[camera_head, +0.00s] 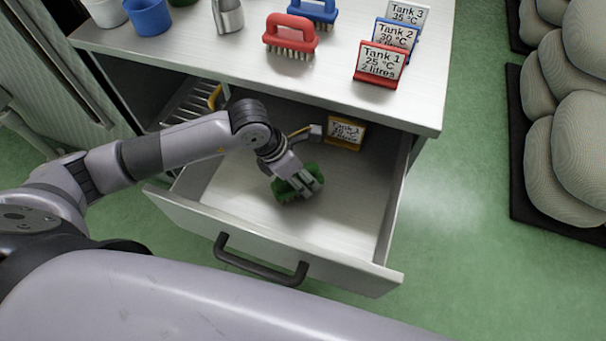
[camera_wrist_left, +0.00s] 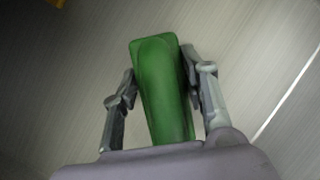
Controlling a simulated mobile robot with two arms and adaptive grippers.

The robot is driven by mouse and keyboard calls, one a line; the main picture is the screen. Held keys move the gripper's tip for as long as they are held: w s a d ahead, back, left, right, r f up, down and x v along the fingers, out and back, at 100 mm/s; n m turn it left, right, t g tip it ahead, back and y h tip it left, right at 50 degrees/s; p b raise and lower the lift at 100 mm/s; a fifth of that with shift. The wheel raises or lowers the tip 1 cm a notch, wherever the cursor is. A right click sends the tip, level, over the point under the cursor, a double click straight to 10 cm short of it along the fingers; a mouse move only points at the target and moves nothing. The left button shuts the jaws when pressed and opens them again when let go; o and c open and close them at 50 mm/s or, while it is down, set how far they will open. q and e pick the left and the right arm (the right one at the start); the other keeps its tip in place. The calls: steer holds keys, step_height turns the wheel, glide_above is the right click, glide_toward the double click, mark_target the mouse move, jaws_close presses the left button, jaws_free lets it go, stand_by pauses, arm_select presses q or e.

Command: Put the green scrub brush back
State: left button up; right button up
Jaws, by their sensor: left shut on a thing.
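The green scrub brush (camera_head: 286,190) is inside the open drawer (camera_head: 232,209), low over its floor. My left gripper (camera_head: 303,183) is shut on it and partly covers it in the head view. In the left wrist view the green brush (camera_wrist_left: 162,88) lies between the two fingers of my left gripper (camera_wrist_left: 162,90), with a finger on each side of its handle. I cannot tell whether the brush touches the drawer floor. My right gripper is not in view.
A yellow-framed tank sign (camera_head: 345,132) stands in the drawer's back. On the worktop (camera_head: 215,50) are a red brush (camera_head: 290,36), a blue brush (camera_head: 315,10), cups and several tank signs, with a red sign (camera_head: 380,64) nearest. Filled sacks (camera_head: 570,150) lie at right. The drawer's front right floor is clear.

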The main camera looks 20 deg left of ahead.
arm_select(q)
steer(key=o, duration=1.1)
steer(key=shift+r, duration=0.1)
steer(key=v, duration=1.1)
steer(key=shift+a+r, duration=0.15)
steer(key=shift+r, duration=0.25)
